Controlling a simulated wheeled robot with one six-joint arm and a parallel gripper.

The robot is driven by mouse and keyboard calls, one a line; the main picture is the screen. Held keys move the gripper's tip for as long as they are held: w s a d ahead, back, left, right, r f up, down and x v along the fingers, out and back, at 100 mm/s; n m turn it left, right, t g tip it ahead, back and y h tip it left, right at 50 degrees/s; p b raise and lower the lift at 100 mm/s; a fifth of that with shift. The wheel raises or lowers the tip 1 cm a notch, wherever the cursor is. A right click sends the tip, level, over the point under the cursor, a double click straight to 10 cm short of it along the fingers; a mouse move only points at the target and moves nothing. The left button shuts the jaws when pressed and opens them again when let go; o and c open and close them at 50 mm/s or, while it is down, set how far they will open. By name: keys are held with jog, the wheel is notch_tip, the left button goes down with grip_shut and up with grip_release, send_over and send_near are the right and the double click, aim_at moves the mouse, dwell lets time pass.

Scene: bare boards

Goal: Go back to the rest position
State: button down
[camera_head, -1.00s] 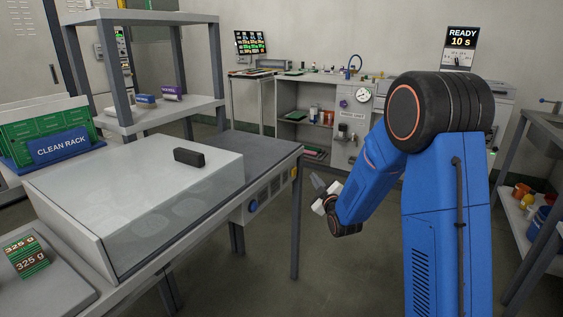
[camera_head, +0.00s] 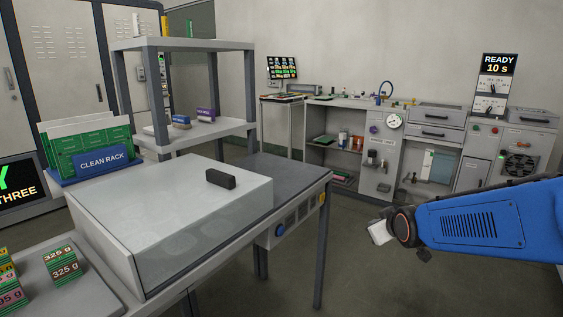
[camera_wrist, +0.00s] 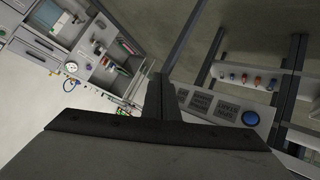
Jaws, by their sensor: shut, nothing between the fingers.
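My gripper shows in the wrist view (camera_wrist: 160,97) with its two dark fingers together and nothing between them. In the head view my blue arm reaches in from the right edge, and its end with the gripper (camera_head: 381,233) hangs over open floor. It is apart from the grey bench (camera_head: 130,220) on the left, to the right of that bench's corner. The fingers are small and partly turned away in the head view.
On the left bench stand a clean rack (camera_head: 95,163) with green boards, a dark block (camera_head: 220,179) and green labelled blocks (camera_head: 63,266). A workbench (camera_head: 345,105) with a gauge and a READY sign (camera_head: 498,66) lines the back wall. Floor between the benches is clear.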

jog(key=s+d+f+m+g, duration=0.1)
jog(key=s+m+g, duration=0.4)
jog(key=s, duration=2.7)
jog(key=shift+f+g, duration=0.55)
jog(key=shift+g, duration=0.15)
